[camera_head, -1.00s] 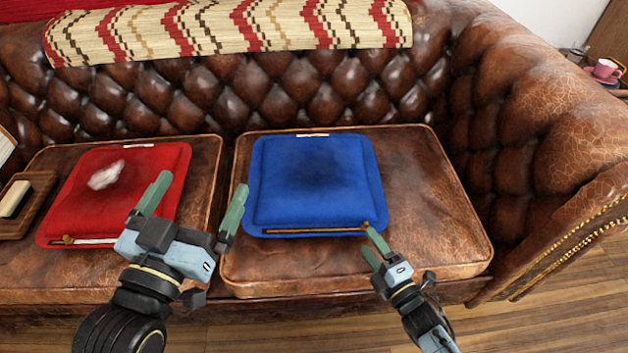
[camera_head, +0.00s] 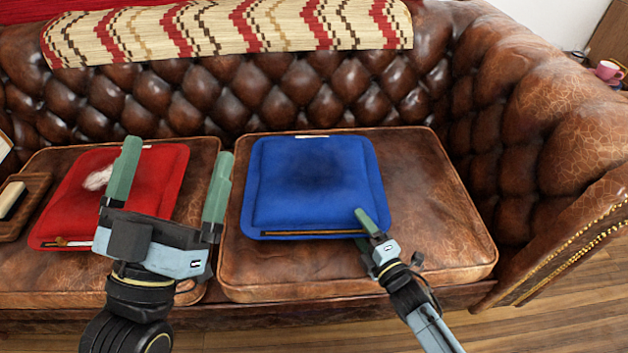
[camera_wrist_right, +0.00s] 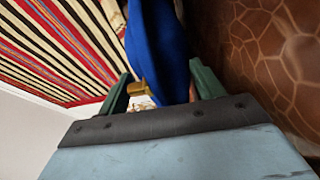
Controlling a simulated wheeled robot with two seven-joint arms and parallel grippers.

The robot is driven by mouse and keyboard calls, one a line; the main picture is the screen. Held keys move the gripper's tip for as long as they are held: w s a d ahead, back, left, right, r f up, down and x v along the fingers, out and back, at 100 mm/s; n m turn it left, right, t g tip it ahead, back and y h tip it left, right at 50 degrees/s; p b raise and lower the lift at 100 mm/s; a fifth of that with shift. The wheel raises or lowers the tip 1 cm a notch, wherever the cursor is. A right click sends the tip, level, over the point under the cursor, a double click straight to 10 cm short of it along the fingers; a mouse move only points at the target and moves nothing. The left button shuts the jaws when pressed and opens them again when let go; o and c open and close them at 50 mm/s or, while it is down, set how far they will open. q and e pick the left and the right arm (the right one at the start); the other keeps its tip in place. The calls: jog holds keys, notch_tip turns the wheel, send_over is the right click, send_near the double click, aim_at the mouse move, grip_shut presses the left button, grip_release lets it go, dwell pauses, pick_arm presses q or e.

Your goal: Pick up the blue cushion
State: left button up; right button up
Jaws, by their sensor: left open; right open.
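The blue cushion (camera_head: 315,180) lies flat on the right seat of the brown leather sofa, its zipped edge toward me. My right gripper (camera_head: 362,228) is open at the cushion's front right edge, one finger above it. In the right wrist view the blue cushion (camera_wrist_right: 160,45) reaches between the two open green fingers of that gripper (camera_wrist_right: 162,88), with a brass zip pull near one finger. I cannot tell whether the fingers touch it. My left gripper (camera_head: 176,155) is open and empty, in front of the red cushion.
A red cushion (camera_head: 150,165) with a white patch lies on the left seat. A wooden tray (camera_head: 22,205) sits at far left. The sofa's right arm (camera_head: 550,150) rises beyond bare seat leather. A pink cup (camera_head: 607,70) stands far right.

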jog(key=c, duration=0.8)
jog(key=shift+r, duration=0.15)
jog(key=shift+c, duration=0.8)
jog(key=shift+r, duration=0.1)
